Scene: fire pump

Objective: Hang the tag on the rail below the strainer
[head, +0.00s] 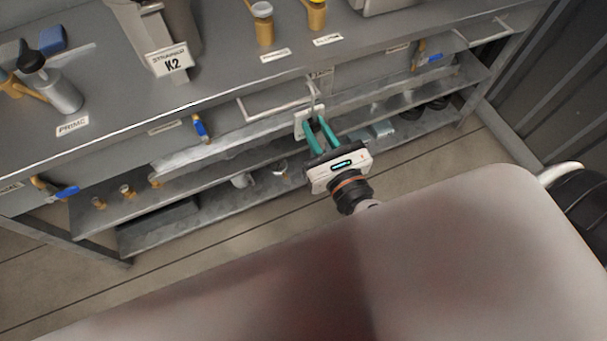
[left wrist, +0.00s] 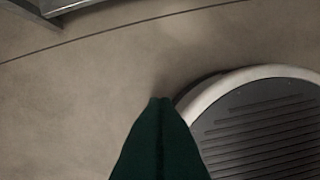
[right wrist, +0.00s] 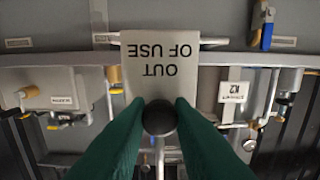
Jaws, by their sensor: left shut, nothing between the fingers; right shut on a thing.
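The tag (right wrist: 165,60) is a white plate reading "OUT OF USE", upside down in the right wrist view. My right gripper (right wrist: 160,118) is shut on its dark round knob. In the head view the tag (head: 301,124) is at the green fingertips of my right gripper (head: 315,127), in front of the bench. A grey hook-like piece (head: 314,92) rises above it by the pale rail (head: 262,115) under the bench edge. I cannot tell whether hook and rail touch. The grey body with the K2 sign (head: 169,61) seems to be the strainer. My left gripper (left wrist: 160,101) is shut and empty over the floor.
Lower shelves (head: 215,205) hold small parts. Another pale rail (head: 490,32) is at the far right. The floor before the bench is clear.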

